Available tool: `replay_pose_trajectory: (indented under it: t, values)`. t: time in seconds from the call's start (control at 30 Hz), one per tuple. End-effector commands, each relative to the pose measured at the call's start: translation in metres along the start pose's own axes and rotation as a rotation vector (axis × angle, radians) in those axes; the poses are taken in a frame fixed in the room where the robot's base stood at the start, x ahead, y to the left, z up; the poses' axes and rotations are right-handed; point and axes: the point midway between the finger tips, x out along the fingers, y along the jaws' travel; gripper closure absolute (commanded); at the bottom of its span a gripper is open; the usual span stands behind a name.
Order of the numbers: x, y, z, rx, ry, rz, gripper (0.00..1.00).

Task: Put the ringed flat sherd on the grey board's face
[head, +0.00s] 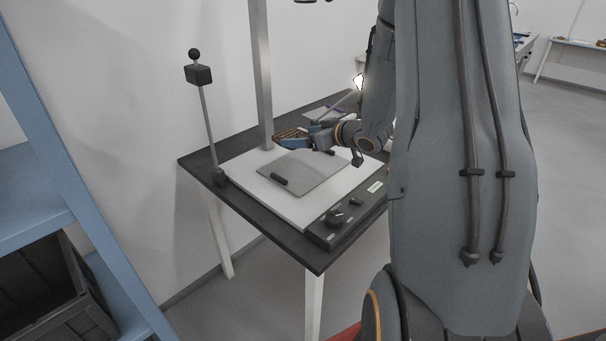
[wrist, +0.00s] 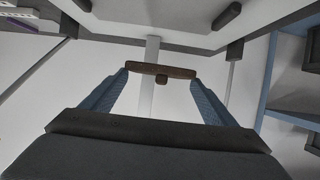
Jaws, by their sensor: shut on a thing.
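My gripper (head: 286,139) has blue fingers and is shut on a brown sherd. In the wrist view the sherd (wrist: 150,68) spans both fingertips (wrist: 162,73), seen nearly edge-on, with a small brown nub below its middle. I cannot make out a ring on it. In the head view the sherd (head: 291,132) is partly hidden by the fingers, above the far edge of the grey board (head: 313,178). The board lies on a white panel.
The white panel (head: 252,183) rests on a dark table (head: 201,161). A black control box (head: 341,219) with a knob lies along its near-right edge. A lamp-like post (head: 207,115) stands at the left corner, and a grey upright (head: 261,75) behind.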

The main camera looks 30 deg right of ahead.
Motion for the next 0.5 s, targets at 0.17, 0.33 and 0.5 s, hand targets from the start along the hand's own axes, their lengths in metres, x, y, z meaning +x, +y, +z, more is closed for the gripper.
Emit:
replay_pose_trajectory:
  t: [0.17, 0.33, 0.5]
  values:
    - [-0.018, 0.028, 0.005, -0.007, 0.001, -0.015, 0.45]
    - [-0.013, 0.031, 0.026, -0.005, -0.001, -0.023, 0.45]
    - [-0.003, 0.030, 0.051, -0.005, -0.001, -0.023, 0.45]
